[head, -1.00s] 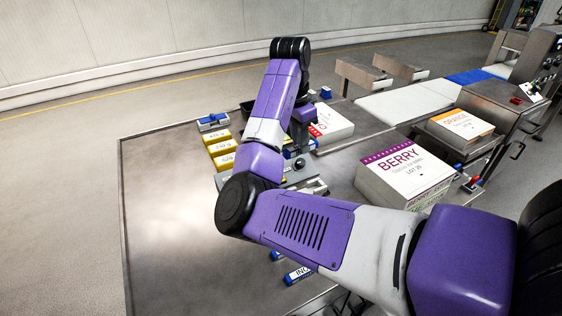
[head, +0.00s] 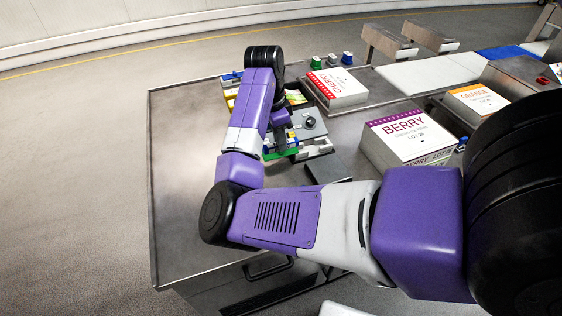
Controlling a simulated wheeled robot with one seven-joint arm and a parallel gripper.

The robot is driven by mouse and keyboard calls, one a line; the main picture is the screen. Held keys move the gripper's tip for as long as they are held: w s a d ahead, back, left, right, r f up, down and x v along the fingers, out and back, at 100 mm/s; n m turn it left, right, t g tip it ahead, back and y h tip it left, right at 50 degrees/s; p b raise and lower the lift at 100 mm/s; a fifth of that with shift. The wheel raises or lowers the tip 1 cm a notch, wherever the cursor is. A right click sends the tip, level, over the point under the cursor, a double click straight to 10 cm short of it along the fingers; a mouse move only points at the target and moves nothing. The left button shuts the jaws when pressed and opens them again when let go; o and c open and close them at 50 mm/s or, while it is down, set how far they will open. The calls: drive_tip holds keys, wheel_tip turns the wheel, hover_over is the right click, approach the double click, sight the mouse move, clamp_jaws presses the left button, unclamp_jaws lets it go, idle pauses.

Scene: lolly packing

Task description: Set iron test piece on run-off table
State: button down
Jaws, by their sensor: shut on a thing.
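My gripper (head: 281,143) is in the head view, low over the steel table, largely hidden behind my own wrist and forearm. It is shut on a small piece, taken to be the iron test piece; a green strip (head: 281,155) shows right at the fingertips, but its shape and label cannot be read. The steel table (head: 185,190), which looks like the run-off table, has a wide bare top to the left of my arm. I cannot tell whether the held piece touches the table.
A grey device with a knob (head: 310,123) stands just right of my gripper. A cherry carton (head: 337,87), a berry carton (head: 408,137) and an orange carton (head: 477,100) lie further right. The table's left part is clear.

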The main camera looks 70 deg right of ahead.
sight(282, 178)
wheel_tip(282, 178, down, 14)
drive_tip(key=shift+d+r+p, duration=0.1)
drive_tip(key=shift+p, duration=0.6)
drive_tip(key=c, duration=1.3)
unclamp_jaws()
drive_tip(key=shift+o, duration=0.2)
